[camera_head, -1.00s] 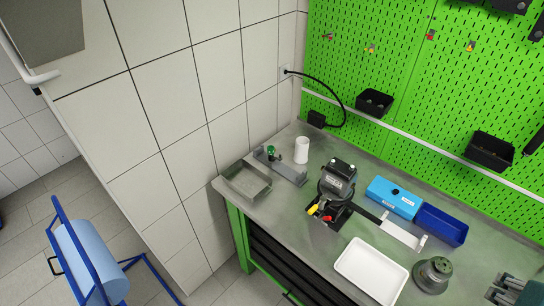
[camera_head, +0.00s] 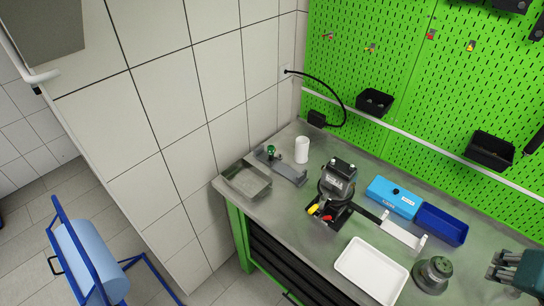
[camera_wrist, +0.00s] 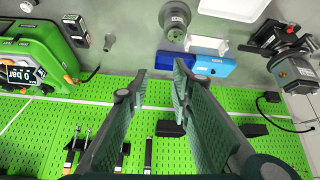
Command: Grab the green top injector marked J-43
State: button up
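A small injector with a green top (camera_head: 271,151) stands upright at the far left of the bench, on a grey metal holder (camera_head: 291,173). Its marking is too small to read, and I cannot make it out in the wrist view. My gripper (camera_head: 491,273) is at the right edge of the head view, far right of the injector. The wrist view shows its two fingers (camera_wrist: 160,76) apart with nothing between them.
A metal tray (camera_head: 246,181), white cylinder (camera_head: 302,150), black-topped device (camera_head: 337,181), blue boxes (camera_head: 394,197), white tray (camera_head: 345,263) and round grey-green part (camera_head: 433,273) stand on the bench. A green unit with a display (camera_wrist: 25,75) shows in the wrist view.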

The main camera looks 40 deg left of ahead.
jog(key=w+a+r+n+g, duration=0.1)
jog(key=w+a+n, duration=0.2)
jog(key=w+a, duration=0.65)
jog(key=w+a+r+n+g+y, duration=0.1)
jog(key=w+a+n+g, duration=0.2)
jog(key=a, duration=1.1)
jog(key=w+a+r+n, duration=0.1)
jog(key=w+a+n, duration=0.3)
jog(key=w+a, duration=0.55)
jog(key=n+g+h+b, duration=0.1)
jog(key=n+g, duration=0.2)
jog(key=n, duration=0.5)
send_over(272, 149)
jog(key=w, duration=0.1)
notch_tip(272, 149, down, 19)
jog(key=shift+w+d+r, duration=0.1)
jog(key=shift+s+a+f, duration=0.3)
jog(key=shift+a+f, duration=0.1)
jog(key=shift+a, duration=0.05)
jog(key=shift+f, duration=0.1)
jog(key=shift+f, duration=1.15)
